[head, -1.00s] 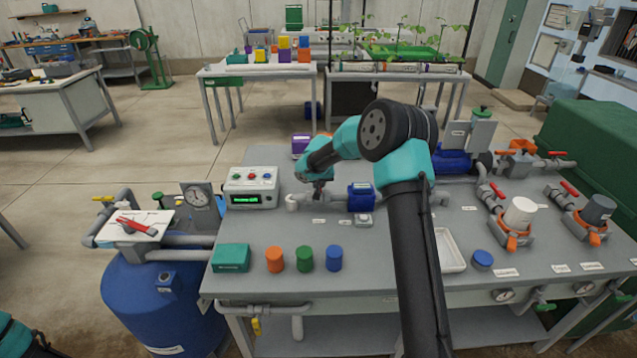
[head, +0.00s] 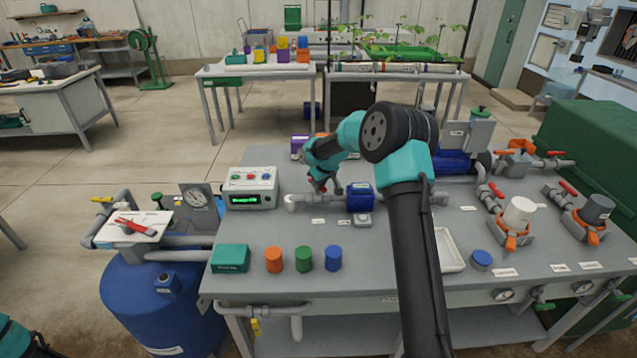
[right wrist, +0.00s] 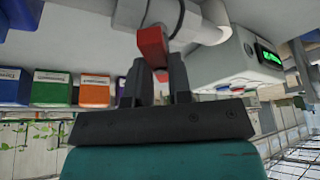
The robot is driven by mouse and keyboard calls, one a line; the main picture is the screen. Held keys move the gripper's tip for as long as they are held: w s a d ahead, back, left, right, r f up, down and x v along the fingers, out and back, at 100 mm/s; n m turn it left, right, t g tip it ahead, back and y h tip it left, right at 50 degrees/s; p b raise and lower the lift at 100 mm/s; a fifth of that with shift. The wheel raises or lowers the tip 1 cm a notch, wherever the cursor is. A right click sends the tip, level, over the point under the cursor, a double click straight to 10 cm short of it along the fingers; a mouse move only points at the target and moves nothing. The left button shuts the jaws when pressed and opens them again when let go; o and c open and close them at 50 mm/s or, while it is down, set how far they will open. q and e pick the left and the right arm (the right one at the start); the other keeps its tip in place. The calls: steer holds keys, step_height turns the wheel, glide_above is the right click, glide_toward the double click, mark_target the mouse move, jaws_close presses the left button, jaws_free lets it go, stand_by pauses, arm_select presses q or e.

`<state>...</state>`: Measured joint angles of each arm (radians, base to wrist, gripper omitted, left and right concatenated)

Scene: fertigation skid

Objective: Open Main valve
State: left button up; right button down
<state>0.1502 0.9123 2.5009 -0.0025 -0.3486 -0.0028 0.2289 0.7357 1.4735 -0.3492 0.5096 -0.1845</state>
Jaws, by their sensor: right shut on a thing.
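A red valve handle (head: 318,185) is on the grey pipe (head: 300,201) between the control box and the blue unit. It shows larger in the right wrist view (right wrist: 151,42), in front of the grey pipe fitting. My right gripper (head: 325,187) is shut on this handle, with a dark finger on each side of it in the right wrist view (right wrist: 156,80). The fingers hide part of the handle, and I cannot read a label naming the valve. My left gripper is out of view.
The control box (head: 252,190) with a green display stands left of the handle. The blue unit (head: 360,197) is close on its right. Orange, green and blue cylinders (head: 304,258) stand nearer on the bench. Other red-handled valves (head: 497,190) are at the right.

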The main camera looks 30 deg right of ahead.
steer(key=n+y, duration=0.1)
steer(key=n, duration=0.1)
steer(key=n+y, duration=0.1)
steer(key=n, duration=0.2)
steer(key=shift+w+d+n+g, duration=0.1)
steer(key=shift+d+n+g, duration=0.1)
steer(key=shift+n+g, duration=0.15)
steer(key=shift+w+d+n+g+y, duration=0.1)
steer(key=shift+n+g+y, duration=0.3)
steer(key=shift+n, duration=0.9)
steer(key=shift+n+g+y, duration=0.3)
steer(key=shift+n+g, duration=0.15)
steer(key=shift+n, duration=0.8)
steer(key=c, duration=1.1)
jaws_free()
steer(key=shift+o, duration=0.3)
steer(key=shift+r, duration=0.1)
steer(key=v, duration=1.7)
steer(key=shift+d+r, duration=0.1)
